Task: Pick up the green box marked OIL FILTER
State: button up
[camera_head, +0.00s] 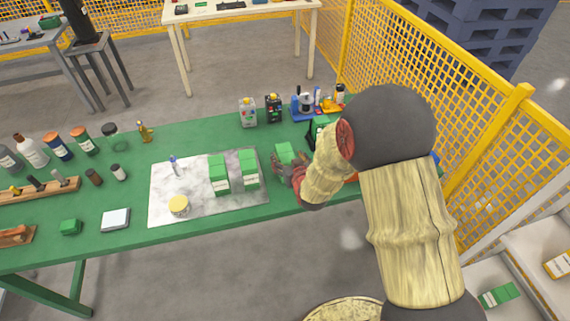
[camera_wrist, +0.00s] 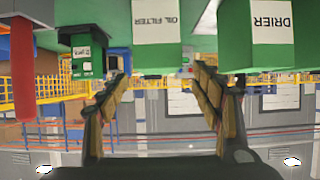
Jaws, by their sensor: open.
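The green box marked OIL FILTER (camera_wrist: 156,22) shows upside down in the wrist view, centred beyond my open fingers, with a white label. In the head view it appears to be the green box (camera_head: 284,151) just behind my gripper (camera_head: 287,172), which partly hides it. My gripper (camera_wrist: 160,82) is open, with nothing between its fingers in the wrist view. The box seems in line with the gap and apart from the fingers. A green box marked DRIER (camera_wrist: 270,25) stands beside it, at the right in the wrist view.
Two green boxes (camera_head: 219,173) (camera_head: 249,168) stand on a grey metal sheet (camera_head: 205,205) on the green table (camera_head: 130,240). A yellow-topped jar (camera_head: 178,205) is also there. Yellow fencing (camera_head: 490,130) runs at the right.

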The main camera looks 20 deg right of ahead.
aim_at(287, 155)
jog(key=b+x, duration=0.1)
jog(key=x, duration=0.3)
jog(key=shift+w+d+f, duration=0.1)
jog(key=shift+f, duration=0.2)
jog(key=shift+w+f, duration=0.1)
jog(key=shift+w, duration=0.3)
jog(key=c, duration=0.3)
grip_shut()
